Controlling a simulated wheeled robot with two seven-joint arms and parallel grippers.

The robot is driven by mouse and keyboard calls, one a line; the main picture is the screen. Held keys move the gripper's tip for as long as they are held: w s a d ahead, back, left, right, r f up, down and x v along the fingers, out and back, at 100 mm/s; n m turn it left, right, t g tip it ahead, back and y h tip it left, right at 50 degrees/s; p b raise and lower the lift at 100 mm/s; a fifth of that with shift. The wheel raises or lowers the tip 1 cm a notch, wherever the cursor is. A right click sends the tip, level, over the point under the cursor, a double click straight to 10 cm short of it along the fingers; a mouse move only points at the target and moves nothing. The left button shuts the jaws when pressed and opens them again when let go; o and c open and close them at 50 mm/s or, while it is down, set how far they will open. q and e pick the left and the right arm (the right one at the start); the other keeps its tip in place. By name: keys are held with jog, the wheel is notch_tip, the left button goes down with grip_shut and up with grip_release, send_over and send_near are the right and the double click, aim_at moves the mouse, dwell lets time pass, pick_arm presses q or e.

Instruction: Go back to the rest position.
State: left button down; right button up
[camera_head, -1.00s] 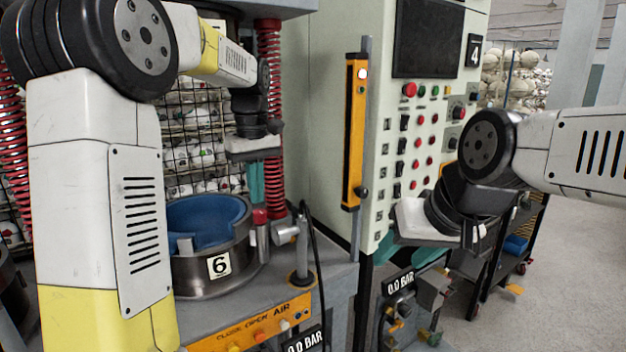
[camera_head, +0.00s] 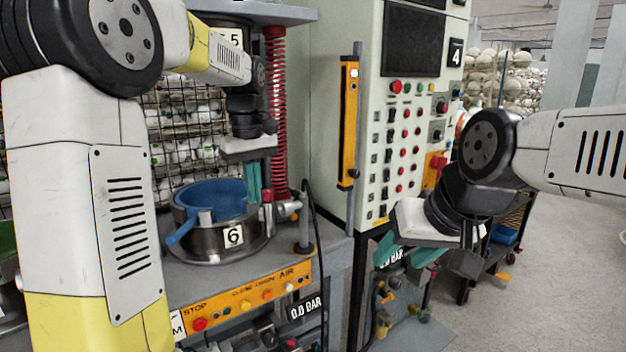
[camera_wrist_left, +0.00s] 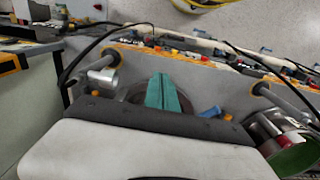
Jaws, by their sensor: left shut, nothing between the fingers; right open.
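My left gripper (camera_head: 254,182) hangs with its teal fingers together and empty, just behind and right of the press mould. The shut fingers also show in the left wrist view (camera_wrist_left: 164,95). My right gripper (camera_head: 408,253) is open and empty, low in front of the green-grey control cabinet (camera_head: 326,100). Part of its fingers is hidden by its white-and-black body. The round metal mould labelled 6 (camera_head: 210,245) holds a blue liner (camera_head: 218,196) and has a blue handle at its left.
An orange button panel (camera_head: 245,303) fronts the press table. A red spring column (camera_head: 277,110) stands behind the mould. A yellow light bar (camera_head: 349,120) stands beside the cabinet. A dark cart (camera_head: 490,255) is at the right. Grey floor (camera_head: 560,290) is clear at the far right.

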pick_arm(q)
jog(key=s+a+f+m+t+h, duration=0.1)
jog(key=s+m+t, duration=0.4)
jog(key=s, duration=1.6)
jog(key=shift+f+m+t+h, duration=0.4)
jog(key=shift+f+m+h, duration=0.15)
jog(key=shift+m, duration=0.45)
